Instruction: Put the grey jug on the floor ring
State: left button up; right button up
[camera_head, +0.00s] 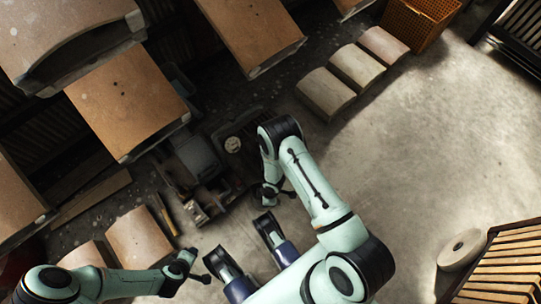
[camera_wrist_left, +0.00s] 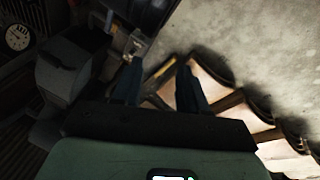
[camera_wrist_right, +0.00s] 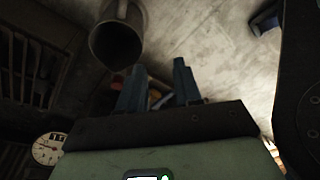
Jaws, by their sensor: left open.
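The grey jug (camera_wrist_right: 115,42) shows in the right wrist view as a dark, round-mouthed vessel near the top edge, beyond my right fingers and apart from them. I cannot make it out in the head view. My right gripper (camera_wrist_right: 158,85) is open with nothing between its fingers; in the head view it hangs at the centre (camera_head: 272,192). My left gripper (camera_wrist_left: 157,85) is open and empty; in the head view it is low at the left (camera_head: 198,268). A pale round disc with a small hole (camera_head: 461,250) lies at the right; I cannot tell whether it is the floor ring.
A dark machine with a dial (camera_head: 232,145) stands left of my right arm. Curved pale blocks (camera_head: 355,66) lie at the top, near an orange crate (camera_head: 418,22). A slatted wooden stack (camera_head: 505,265) is at lower right. The right-hand floor (camera_head: 430,150) is largely clear.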

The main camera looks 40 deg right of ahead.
pick_arm(q)
jog(key=s+d+r+g+p, duration=0.1)
jog(key=s+r+p, duration=0.2)
jog(key=r+p, duration=0.4)
jog(key=s+d+r+g+h+p, duration=0.1)
jog(key=s+d+r+p, duration=0.1)
jog(key=s+r+p, duration=0.2)
jog(key=s+d+r+m+g+p, duration=0.1)
jog(key=s+d+r+g+p, duration=0.1)
jog(key=r+p, duration=0.7)
jog(key=shift+s+r+h+p, duration=0.3)
jog(key=shift+s+r+h, duration=0.1)
jog(key=shift+s, duration=0.25)
pick_arm(e)
jog(key=s+a+r+m, duration=0.1)
jog(key=s+r+m, duration=0.3)
jog(key=r, duration=0.6)
jog(key=s+a+r+m+g+y, duration=0.1)
jog(key=s+r+m, duration=0.4)
jog(key=r, duration=0.6)
jog(key=s+a+r+m, duration=0.2)
jog(key=s+r+m, duration=0.3)
jog(key=r, duration=0.6)
jog(key=shift+a+r+m+y, duration=0.2)
jog(key=shift+a+m+y, duration=0.1)
jog(key=shift+m, duration=0.2)
pick_arm(q)
jog(key=shift+d, duration=0.1)
